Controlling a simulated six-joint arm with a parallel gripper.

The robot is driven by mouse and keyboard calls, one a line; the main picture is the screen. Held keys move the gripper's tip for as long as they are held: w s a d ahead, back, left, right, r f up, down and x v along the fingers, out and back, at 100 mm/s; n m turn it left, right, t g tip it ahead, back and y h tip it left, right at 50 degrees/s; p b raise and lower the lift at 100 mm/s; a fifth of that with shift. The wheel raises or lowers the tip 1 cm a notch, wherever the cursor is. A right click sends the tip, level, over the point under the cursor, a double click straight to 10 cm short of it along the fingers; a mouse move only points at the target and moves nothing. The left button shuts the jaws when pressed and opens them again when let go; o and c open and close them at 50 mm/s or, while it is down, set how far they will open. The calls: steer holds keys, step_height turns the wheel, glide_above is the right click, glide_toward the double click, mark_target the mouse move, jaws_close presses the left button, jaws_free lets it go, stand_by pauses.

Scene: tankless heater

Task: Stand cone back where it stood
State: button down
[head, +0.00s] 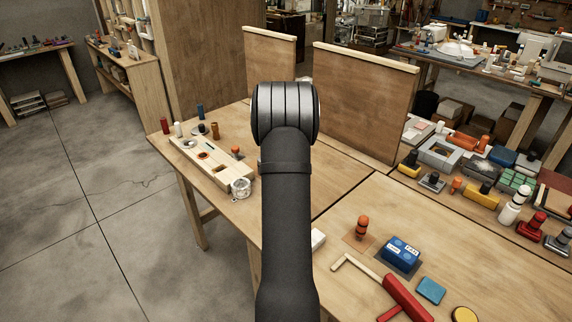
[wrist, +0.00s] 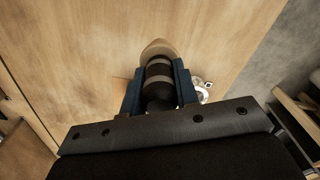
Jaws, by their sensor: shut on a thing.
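My gripper (wrist: 160,82) is shut on a banded, round-ended thing, which I take to be the cone (wrist: 158,70). Its far end is tan, with grey and dark bands nearer the palm. The blue-grey fingers press on both sides of it. Wooden table top lies beyond it, and I cannot tell how far below. A small brown patch (wrist: 120,88) shows by the left finger; I cannot tell if it is a mark for the cone. In the head view my own arm hides the gripper and the cone.
A pale wooden block with holes (head: 215,165) and a clear jar (head: 240,187) stand at the table's left. An orange and black piece (head: 362,226), a blue box (head: 401,252) and a red tool (head: 405,300) lie at the front right. Upright wooden panels (head: 360,95) stand behind.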

steer(key=w+n, duration=0.2)
steer(key=n, duration=0.1)
steer(key=shift+a+f+n, duration=0.15)
steer(key=shift+a+n, duration=0.15)
steer(key=shift+f, duration=3)
steer(key=shift+f, duration=0.5)
steer(key=c, duration=1)
jaws_free()
steer(key=shift+c, duration=0.2)
step_height(320, 180, up, 17)
steer(key=shift+r, duration=0.2)
